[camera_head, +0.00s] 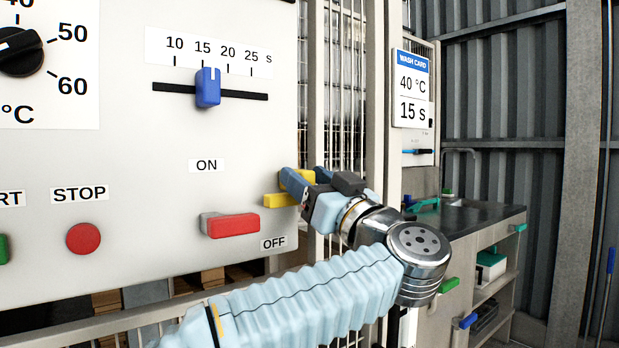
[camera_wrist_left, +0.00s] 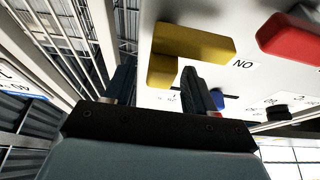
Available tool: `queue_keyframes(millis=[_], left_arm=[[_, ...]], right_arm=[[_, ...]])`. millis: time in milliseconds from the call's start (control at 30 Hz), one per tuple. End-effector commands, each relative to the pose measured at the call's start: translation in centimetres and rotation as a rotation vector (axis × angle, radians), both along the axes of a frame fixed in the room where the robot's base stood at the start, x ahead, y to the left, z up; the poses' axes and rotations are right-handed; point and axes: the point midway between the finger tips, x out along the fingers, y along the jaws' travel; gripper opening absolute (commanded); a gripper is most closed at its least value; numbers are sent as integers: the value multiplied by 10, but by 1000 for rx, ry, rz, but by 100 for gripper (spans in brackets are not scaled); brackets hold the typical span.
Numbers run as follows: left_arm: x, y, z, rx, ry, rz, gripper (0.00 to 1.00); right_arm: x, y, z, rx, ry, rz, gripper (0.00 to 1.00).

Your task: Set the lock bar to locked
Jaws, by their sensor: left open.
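A yellow handle (camera_head: 281,200), likely the lock bar, sits at the right edge of the pale control panel, partly hidden behind my left gripper. In the left wrist view the yellow handle (camera_wrist_left: 195,41) is L-shaped, and its shorter part lies ahead of the gap between the fingers. My left gripper (camera_head: 305,180) is open at the handle. In the wrist view the dark fingers of the left gripper (camera_wrist_left: 158,84) stand apart; I cannot tell whether either touches the handle. No locked marking can be read. My right gripper is not in view.
The red lever (camera_head: 232,225) is close left of the handle, between the ON and OFF labels. The panel also carries a blue slider (camera_head: 208,88), a black dial (camera_head: 18,51) and a red STOP button (camera_head: 83,238). A wash card (camera_head: 411,90) hangs right; a counter (camera_head: 470,222) stands behind.

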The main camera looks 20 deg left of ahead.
Motion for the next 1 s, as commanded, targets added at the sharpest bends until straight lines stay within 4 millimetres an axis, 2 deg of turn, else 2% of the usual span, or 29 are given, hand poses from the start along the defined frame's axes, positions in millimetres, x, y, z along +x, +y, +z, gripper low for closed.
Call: queue_keyframes(millis=[200, 567, 767, 1000], left_arm=[[0, 0, 0, 0, 0, 0, 55], [0, 0, 0, 1, -1, 0, 0], [-1, 0, 0, 0, -1, 0, 0], [-30, 23, -3, 0, -3, 0, 0]], right_arm=[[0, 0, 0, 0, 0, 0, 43], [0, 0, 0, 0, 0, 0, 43], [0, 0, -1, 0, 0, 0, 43], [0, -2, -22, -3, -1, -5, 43]])
